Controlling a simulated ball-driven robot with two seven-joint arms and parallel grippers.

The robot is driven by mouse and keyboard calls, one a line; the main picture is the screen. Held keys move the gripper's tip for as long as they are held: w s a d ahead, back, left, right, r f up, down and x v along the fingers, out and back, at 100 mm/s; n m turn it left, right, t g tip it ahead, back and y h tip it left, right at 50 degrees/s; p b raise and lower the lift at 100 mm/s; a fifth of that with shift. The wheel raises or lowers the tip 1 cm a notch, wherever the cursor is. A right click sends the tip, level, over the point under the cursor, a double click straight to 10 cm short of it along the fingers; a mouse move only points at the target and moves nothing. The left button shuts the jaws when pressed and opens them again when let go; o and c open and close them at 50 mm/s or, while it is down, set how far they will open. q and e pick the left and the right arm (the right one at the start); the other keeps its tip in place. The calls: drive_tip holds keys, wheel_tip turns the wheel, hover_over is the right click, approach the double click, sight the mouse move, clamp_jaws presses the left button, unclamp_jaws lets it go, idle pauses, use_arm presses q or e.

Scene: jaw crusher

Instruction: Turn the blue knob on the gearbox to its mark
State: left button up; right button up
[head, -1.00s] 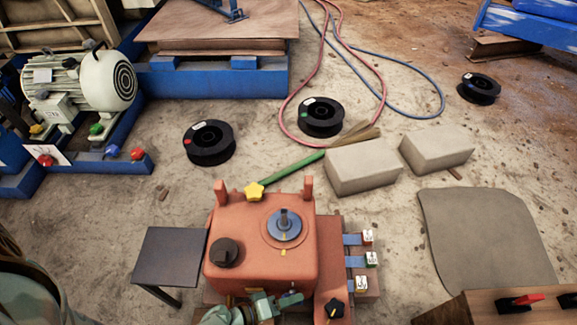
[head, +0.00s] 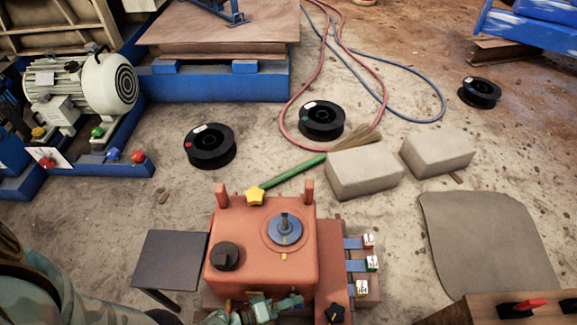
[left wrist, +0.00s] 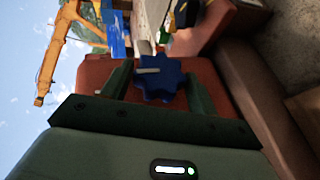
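The red-orange gearbox (head: 262,265) stands at the bottom middle of the head view. In the left wrist view, a blue lobed knob (left wrist: 160,80) with a pale pointer line sits in front of the red gearbox face (left wrist: 92,72). My left gripper (head: 275,305) is low at the gearbox's near side. It also shows in the left wrist view (left wrist: 158,78), with one dark green finger on each side of the knob and small gaps visible. I cannot tell whether either finger touches it. The knob's mark is not clear. My right gripper is out of view.
On the gearbox are a yellow star knob (head: 256,196), a black knob (head: 225,256) and a blue dial (head: 285,228). A black star knob (head: 335,313) is at the lower right. A dark side table (head: 170,260) stands left. Grey blocks (head: 363,174) lie behind.

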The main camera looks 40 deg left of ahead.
use_arm(q)
drive_tip(key=shift+o, duration=0.8)
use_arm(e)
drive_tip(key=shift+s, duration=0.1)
use_arm(q)
drive_tip(key=shift+s+a+r, duration=0.1)
drive_tip(key=shift+s+a, duration=0.05)
drive_tip(key=shift+s, duration=0.1)
drive_tip(key=p+v, duration=0.4)
drive_tip(key=v, duration=1.1)
drive_tip(key=shift+s+a, duration=0.25)
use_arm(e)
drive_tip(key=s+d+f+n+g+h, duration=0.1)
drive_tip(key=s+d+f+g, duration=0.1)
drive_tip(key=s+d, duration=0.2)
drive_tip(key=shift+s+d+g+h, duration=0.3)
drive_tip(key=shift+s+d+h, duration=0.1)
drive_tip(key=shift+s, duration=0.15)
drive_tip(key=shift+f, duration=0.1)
